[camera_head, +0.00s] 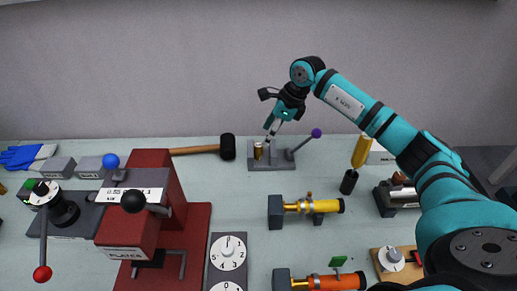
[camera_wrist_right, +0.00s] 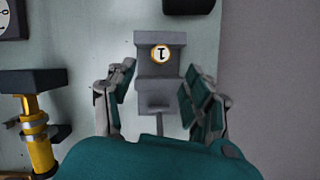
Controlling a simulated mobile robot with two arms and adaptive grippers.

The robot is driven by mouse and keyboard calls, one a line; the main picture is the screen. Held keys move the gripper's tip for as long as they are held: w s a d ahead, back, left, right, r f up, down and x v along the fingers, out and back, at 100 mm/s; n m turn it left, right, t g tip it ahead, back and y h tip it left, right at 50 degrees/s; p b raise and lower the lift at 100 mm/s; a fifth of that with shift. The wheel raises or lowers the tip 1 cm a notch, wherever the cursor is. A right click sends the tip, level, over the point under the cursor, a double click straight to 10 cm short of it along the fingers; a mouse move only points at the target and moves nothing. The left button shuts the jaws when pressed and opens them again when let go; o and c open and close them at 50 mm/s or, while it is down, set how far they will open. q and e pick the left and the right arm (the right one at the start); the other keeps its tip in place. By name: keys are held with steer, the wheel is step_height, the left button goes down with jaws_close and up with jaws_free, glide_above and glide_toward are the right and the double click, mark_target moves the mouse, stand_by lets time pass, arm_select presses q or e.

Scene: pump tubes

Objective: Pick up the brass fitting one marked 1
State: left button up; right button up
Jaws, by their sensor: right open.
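The brass fitting marked 1 (camera_head: 258,151) stands upright on the left part of a small grey stand (camera_head: 283,164) at the back of the table. In the right wrist view the fitting (camera_wrist_right: 160,53) shows from above, with a dark 1 on its pale round top. The grey stand (camera_wrist_right: 159,77) is beneath it. My right gripper (camera_head: 272,131) is above the stand in the head view. In the right wrist view my right gripper (camera_wrist_right: 158,96) is open and empty, its two fingers apart on either side of the stand. My left gripper is not seen.
A lever with a purple knob (camera_head: 316,133) rises from the stand's right. A hammer (camera_head: 227,147) lies left of it. Brass pump tubes (camera_head: 325,206) sit in front. A red press (camera_head: 150,215) stands at left. A yellow-handled tool (camera_head: 361,152) stands at right.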

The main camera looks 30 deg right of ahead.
mark_target(260, 145)
steer(key=shift+w+a+f+p, duration=0.2)
steer(key=shift+a+f+p, duration=0.2)
steer(key=shift+f, duration=0.05)
steer(key=p+x, duration=0.1)
steer(key=x, duration=0.2)
steer(key=shift+w+a+f, duration=0.15)
steer(key=shift+w+f, duration=0.1)
steer(key=shift+f, duration=0.3)
steer(key=shift+c, duration=0.4)
jaws_close()
